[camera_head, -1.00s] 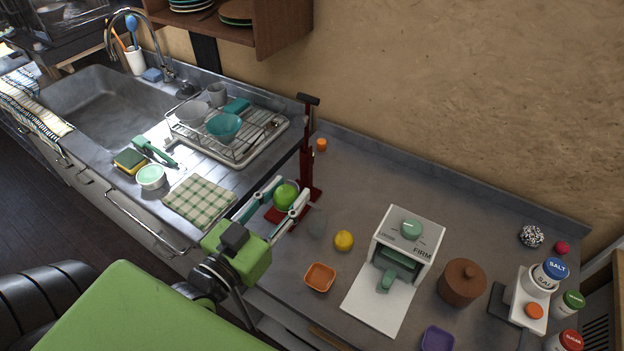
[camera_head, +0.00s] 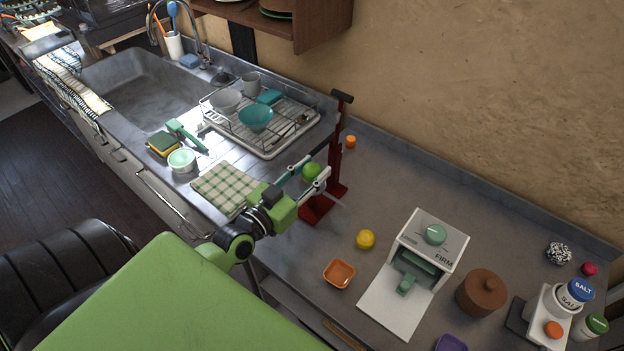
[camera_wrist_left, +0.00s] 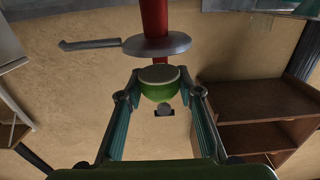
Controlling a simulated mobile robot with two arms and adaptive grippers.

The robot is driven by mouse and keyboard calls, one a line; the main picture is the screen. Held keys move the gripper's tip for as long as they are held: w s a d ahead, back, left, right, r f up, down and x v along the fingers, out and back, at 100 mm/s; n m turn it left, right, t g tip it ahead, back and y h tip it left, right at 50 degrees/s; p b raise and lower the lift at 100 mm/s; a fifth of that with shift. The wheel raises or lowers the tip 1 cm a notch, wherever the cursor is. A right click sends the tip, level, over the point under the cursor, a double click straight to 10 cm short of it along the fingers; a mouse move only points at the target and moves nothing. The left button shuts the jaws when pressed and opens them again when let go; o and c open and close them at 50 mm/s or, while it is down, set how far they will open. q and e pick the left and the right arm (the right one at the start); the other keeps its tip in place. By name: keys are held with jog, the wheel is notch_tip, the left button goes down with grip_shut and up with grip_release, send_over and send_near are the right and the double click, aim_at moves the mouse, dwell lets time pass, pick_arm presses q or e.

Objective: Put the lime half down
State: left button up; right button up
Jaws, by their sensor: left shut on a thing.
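The lime half (camera_head: 311,171) is green, held up beside the red column of a press (camera_head: 336,150). In the left wrist view the lime half (camera_wrist_left: 159,84) shows a pale flat cut face toward a grey metal disc (camera_wrist_left: 156,45) on the red column. My left gripper (camera_head: 306,172) is shut on the lime half, with one finger at each side of it. In the head view the fingers partly hide the press's middle. The press's red base (camera_head: 315,209) is below the gripper. My right gripper is not in view.
A yellow ball-shaped fruit (camera_head: 366,239), an orange dish (camera_head: 339,273) and a white machine (camera_head: 429,255) stand right of the press. A checked cloth (camera_head: 226,186) and dish rack (camera_head: 262,128) lie left. Some grey counter between press and wall is clear.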

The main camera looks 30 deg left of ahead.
aim_at(312, 179)
pick_arm(q)
notch_tip(312, 179, down, 3)
jog(key=shift+r, duration=0.15)
jog(key=shift+a+f, duration=0.1)
jog(key=shift+f, duration=0.15)
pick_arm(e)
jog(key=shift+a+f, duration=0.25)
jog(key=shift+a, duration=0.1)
pick_arm(q)
jog(key=shift+f+b, duration=0.15)
jog(key=shift+b, duration=0.2)
jog(key=o, duration=1.1)
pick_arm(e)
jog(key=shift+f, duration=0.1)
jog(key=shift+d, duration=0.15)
